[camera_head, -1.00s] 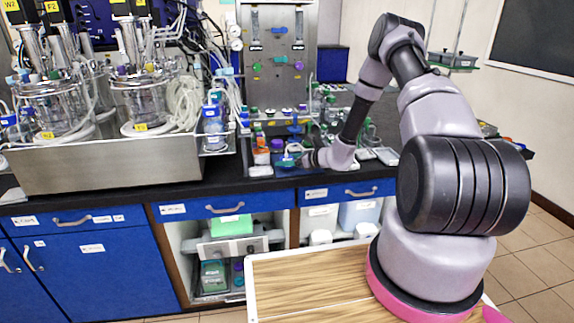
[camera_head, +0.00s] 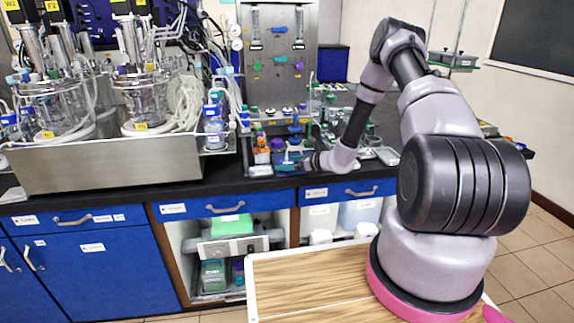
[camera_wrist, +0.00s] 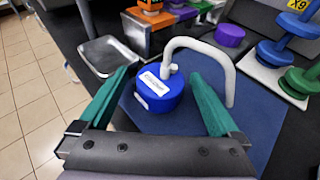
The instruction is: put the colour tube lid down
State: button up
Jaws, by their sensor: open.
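The colour tube lid (camera_wrist: 160,92) is a blue round cap with a white label and a bent white tube rising from its top. In the wrist view it rests on a blue mat (camera_wrist: 258,128), as far as I can tell. My gripper (camera_wrist: 160,76) is open, with one green finger on each side of the lid and a visible gap to it on the left. The right finger stands between the lid and the tube's far leg. In the head view my gripper (camera_head: 294,163) is small, low over the bench, and the lid cannot be made out there.
A metal tray (camera_wrist: 108,56) lies left of the mat. An orange block (camera_wrist: 152,20) and a purple cap (camera_wrist: 230,36) stand behind. Blue and green knobbed pieces (camera_wrist: 276,54) stand at the right. In the head view a steel tub (camera_head: 110,165) with glass vessels fills the bench's left.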

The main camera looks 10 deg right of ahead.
jog(key=v, duration=1.1)
jog(key=s+a+r+n+g, duration=0.2)
jog(key=s+a+r+n, duration=0.15)
jog(key=r, duration=0.45)
jog(key=s+a+r+n+g, duration=0.2)
jog(key=s+r+n, duration=0.25)
jog(key=r, duration=0.35)
jog(key=s+a+r+n+g, duration=0.25)
jog(key=r+n, duration=0.25)
jog(key=r, duration=0.3)
jog(key=s+d+r+n+t+h, duration=0.2)
jog(key=s+d+r+n+h, duration=0.1)
jog(key=s+r, duration=0.5)
jog(key=s+d+r+n+t+h, duration=0.2)
jog(key=s+d+r+n+h, duration=0.2)
jog(key=s, duration=0.9)
notch_tip(320, 180, up, 4)
jog(key=n, duration=0.3)
jog(key=shift+r+h, duration=0.2)
jog(key=shift+h, duration=0.2)
